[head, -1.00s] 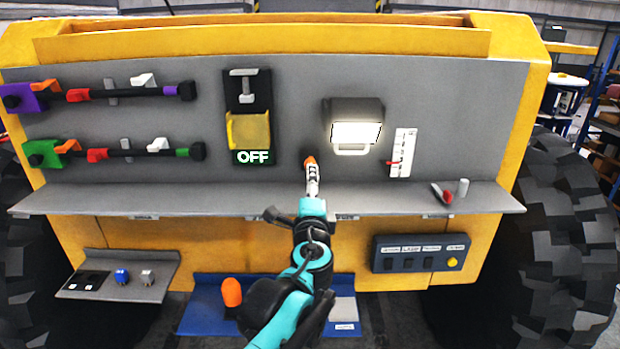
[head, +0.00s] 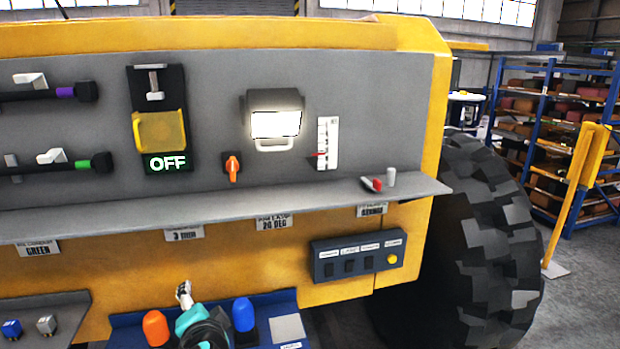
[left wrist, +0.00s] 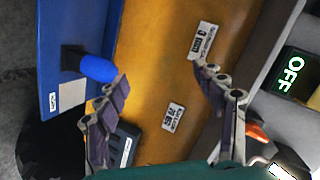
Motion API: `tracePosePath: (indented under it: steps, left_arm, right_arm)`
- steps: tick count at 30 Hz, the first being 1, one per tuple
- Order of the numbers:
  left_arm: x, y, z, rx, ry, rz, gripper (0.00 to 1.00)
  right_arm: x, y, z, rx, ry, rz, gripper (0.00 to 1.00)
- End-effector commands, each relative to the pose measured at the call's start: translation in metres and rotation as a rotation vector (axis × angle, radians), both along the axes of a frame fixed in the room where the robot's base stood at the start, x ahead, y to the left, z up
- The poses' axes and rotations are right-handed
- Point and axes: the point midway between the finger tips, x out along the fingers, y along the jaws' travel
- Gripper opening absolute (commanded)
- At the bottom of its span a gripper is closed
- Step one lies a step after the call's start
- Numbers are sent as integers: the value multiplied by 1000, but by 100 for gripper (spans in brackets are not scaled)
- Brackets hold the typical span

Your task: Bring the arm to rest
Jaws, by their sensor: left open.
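My left arm shows at the bottom of the head view, with its left gripper (head: 184,292) low in front of the machine, beside an orange knob-like handle (head: 156,328). In the left wrist view the two fingers of the left gripper (left wrist: 161,78) are spread, with nothing between them. The yellow panel lies behind the gap, and a blue handle (left wrist: 98,68) is just beyond one fingertip. My right gripper is in neither view.
The grey shelf (head: 230,205) juts out above the gripper. A blue tray (head: 125,335) holds the orange handle and a blue one (head: 243,314). A switch box (head: 357,254) is to the right. An orange rotary switch (head: 233,168) sits on the grey panel, and a lamp (head: 276,122) is lit.

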Motion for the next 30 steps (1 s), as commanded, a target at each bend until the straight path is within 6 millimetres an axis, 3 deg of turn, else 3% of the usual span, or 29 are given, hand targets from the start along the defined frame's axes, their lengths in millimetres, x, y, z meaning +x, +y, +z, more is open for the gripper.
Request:
tracePosePath:
  steps: [1, 3, 9, 12, 15, 18, 30]
  left_arm:
    - [-17, 4, -53, -89, 24, 37, 69]
    - [-39, 5, -105, -228, 64, 87, 69]
    - [-102, -17, -243, -611, 180, 209, 69]
    - [-126, -34, -292, -766, 231, 247, 69]
    - [-142, -50, -323, -879, 270, 271, 69]
    - [-151, -60, -338, -945, 292, 283, 69]
    - [-154, -64, -339, -973, 302, 288, 69]
  right_arm:
    - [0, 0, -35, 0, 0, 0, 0]
    - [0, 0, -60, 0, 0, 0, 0]
    - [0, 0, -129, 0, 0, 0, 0]
    - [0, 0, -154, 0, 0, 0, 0]
    - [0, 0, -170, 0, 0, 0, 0]
    - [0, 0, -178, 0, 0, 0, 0]
    - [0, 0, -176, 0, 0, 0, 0]
